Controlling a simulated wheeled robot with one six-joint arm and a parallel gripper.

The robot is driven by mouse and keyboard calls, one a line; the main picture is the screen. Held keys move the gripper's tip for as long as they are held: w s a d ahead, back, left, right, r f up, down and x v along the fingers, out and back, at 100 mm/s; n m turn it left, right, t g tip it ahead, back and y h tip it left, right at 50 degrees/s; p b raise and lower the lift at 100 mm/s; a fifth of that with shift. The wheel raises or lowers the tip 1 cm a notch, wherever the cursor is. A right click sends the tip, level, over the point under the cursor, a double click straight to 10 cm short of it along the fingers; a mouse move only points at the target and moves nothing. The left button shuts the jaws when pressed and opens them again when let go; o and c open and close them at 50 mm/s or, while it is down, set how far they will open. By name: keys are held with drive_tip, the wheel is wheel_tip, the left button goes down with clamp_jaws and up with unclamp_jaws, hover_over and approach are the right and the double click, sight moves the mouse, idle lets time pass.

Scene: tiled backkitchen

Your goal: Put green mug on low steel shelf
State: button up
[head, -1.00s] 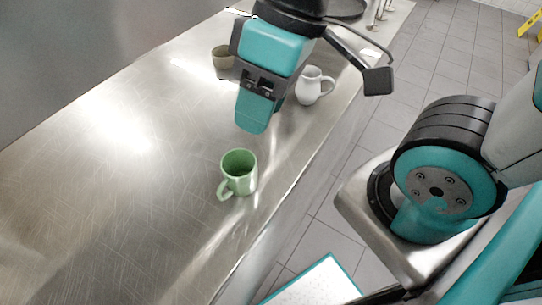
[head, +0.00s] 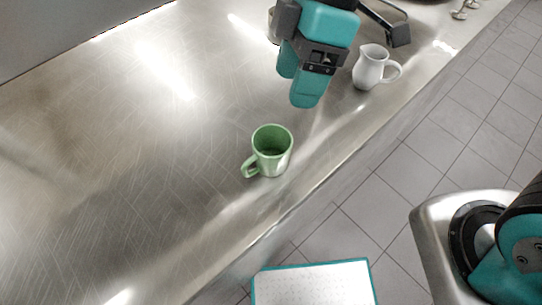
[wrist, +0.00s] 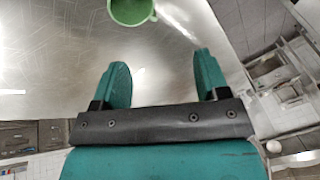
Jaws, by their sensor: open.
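The green mug (head: 272,150) stands upright on the steel counter, its handle toward the lower left in the head view. It also shows at the top edge of the wrist view (wrist: 131,11), partly cut off. My gripper (head: 297,88) is above the counter, behind the mug and apart from it. In the wrist view its two teal fingers (wrist: 160,80) are spread with nothing between them, and the mug lies beyond the fingertips. I cannot make out a low steel shelf for certain in these views.
A white jug (head: 370,68) stands on the steel counter (head: 130,190), right of my gripper. A mostly hidden object (head: 272,25) is behind the gripper. The counter left of the mug is clear. The tiled floor (head: 440,120) lies past the counter's front edge.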

sight(249, 160)
drive_tip(key=a+f+n, duration=0.2)
drive_tip(key=f, duration=0.2)
drive_tip(key=a+f+n+g, duration=0.1)
drive_tip(key=a+f+n, duration=0.1)
drive_tip(key=f, duration=0.2)
drive_tip(key=s+a+f+n, duration=0.1)
drive_tip(key=a+f+n, duration=0.1)
drive_tip(key=f, duration=0.1)
drive_tip(key=shift+s+a+f+h, duration=0.1)
drive_tip(key=shift+a+f+h, duration=0.1)
drive_tip(key=shift+f+h, duration=0.2)
drive_tip(key=p+x, duration=0.2)
drive_tip(key=x, duration=0.3)
drive_tip(key=shift+s+a+f, duration=0.15)
drive_tip(key=shift+a+f, duration=0.05)
drive_tip(key=shift+f, duration=0.1)
clamp_jaws()
